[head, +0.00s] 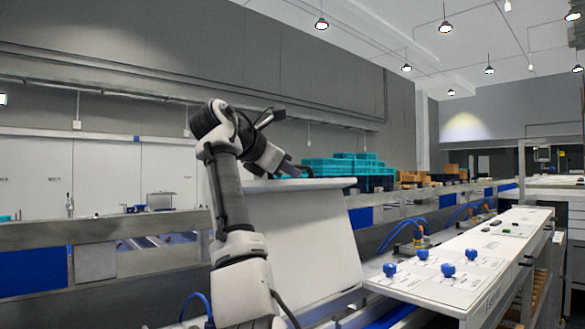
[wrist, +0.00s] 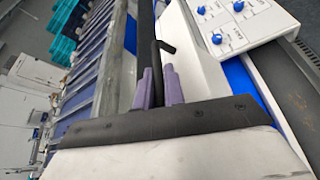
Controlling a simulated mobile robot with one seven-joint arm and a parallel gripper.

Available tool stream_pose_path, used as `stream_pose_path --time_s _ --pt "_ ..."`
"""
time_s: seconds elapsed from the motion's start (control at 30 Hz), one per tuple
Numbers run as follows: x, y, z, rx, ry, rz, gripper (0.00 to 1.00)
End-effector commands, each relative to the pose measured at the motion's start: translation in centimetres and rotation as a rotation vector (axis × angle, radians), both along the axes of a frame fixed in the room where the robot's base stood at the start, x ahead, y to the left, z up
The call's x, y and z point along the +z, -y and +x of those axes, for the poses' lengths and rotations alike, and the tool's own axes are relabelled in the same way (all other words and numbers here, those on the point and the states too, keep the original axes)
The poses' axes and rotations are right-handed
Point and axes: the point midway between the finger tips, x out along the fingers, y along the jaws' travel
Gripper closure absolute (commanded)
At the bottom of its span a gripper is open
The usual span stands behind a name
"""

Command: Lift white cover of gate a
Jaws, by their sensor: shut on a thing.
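The white cover (head: 305,245) is a large pale panel, steeply tilted in the head view with its upper edge high above the conveyor frame. My gripper (head: 298,172) is at that upper edge, with my arm in front of the panel's left part. In the wrist view my gripper's purple fingers (wrist: 160,88) are shut around a dark, bent handle (wrist: 157,62). A white surface beside it looks like part of the cover. The handle's join to the cover is not clear, and no gate letter can be read.
A white control board (head: 445,272) with several blue knobs stands to the right of the cover. Stacked teal crates (head: 345,165) stand behind it. A metal conveyor frame (head: 160,262) runs behind my arm. Blue hoses (head: 405,230) arch beside the board.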

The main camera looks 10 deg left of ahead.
Motion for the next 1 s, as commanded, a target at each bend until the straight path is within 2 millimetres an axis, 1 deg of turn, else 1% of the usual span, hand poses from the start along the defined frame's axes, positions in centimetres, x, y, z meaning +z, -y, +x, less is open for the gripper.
stream_pose_path --time_s 0.23,0.63,0.67,0.8,1.0 --pt "-0.18 -0.44 -0.34 0.002 -0.02 -0.028 1.0" --pt "-0.25 -0.47 -0.37 0.002 -0.024 -0.031 1.0" --pt "-0.26 -0.46 -0.37 0.002 -0.024 -0.031 0.87" --pt "-0.26 -0.46 -0.37 0.0 -0.024 -0.031 0.68" --pt "-0.27 -0.44 -0.37 0.0 -0.024 -0.03 0.67"
